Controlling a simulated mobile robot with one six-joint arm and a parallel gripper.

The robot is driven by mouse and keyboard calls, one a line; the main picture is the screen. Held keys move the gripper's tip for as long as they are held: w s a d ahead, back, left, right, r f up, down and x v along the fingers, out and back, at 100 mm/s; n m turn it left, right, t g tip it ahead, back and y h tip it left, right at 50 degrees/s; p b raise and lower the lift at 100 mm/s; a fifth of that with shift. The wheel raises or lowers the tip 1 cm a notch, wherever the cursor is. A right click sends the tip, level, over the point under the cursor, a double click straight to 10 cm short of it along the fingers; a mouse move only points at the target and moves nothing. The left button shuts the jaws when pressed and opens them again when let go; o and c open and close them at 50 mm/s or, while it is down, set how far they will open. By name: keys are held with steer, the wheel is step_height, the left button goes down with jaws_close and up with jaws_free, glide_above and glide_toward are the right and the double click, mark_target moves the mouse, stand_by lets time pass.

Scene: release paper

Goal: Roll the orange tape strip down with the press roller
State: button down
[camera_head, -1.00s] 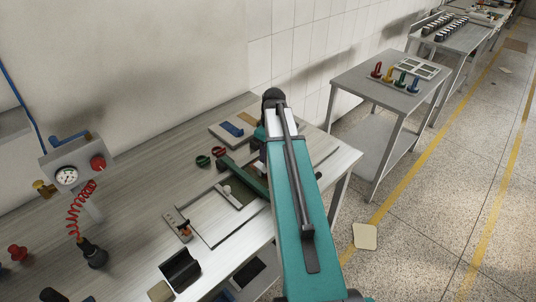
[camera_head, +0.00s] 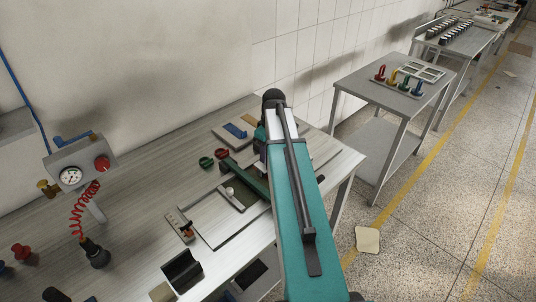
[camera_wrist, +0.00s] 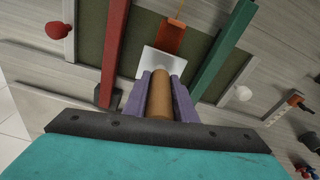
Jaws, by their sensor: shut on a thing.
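In the wrist view my gripper (camera_wrist: 160,92) has its purple fingers shut on a tan cylindrical handle (camera_wrist: 160,100), which looks like the press roller's. A white flat piece (camera_wrist: 160,62) lies just beyond the fingertips; I cannot tell whether it belongs to the roller. The orange tape strip (camera_wrist: 171,36) shows past it, over a dark green panel (camera_wrist: 146,30). A red bar (camera_wrist: 114,55) stands left of the strip and a green bar (camera_wrist: 223,50) right. In the head view the green bar (camera_head: 246,179) shows, but my arm hides the strip and roller.
A red knob (camera_wrist: 55,30) and a white knob (camera_wrist: 243,93) sit beside the panel. A small fixture (camera_head: 179,225), a black holder (camera_head: 183,270) and a gauge box (camera_head: 78,166) are on the bench. A side table (camera_head: 393,92) with coloured pegs stands right.

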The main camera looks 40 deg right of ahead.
steer(key=shift+w+a, duration=0.1)
steer(key=shift+w, duration=0.65)
steer(key=shift+w+a+f, duration=0.1)
steer(key=shift+w, duration=1)
steer(key=shift+w+a, duration=0.15)
steer(key=shift+w, duration=0.5)
stand_by(0.6)
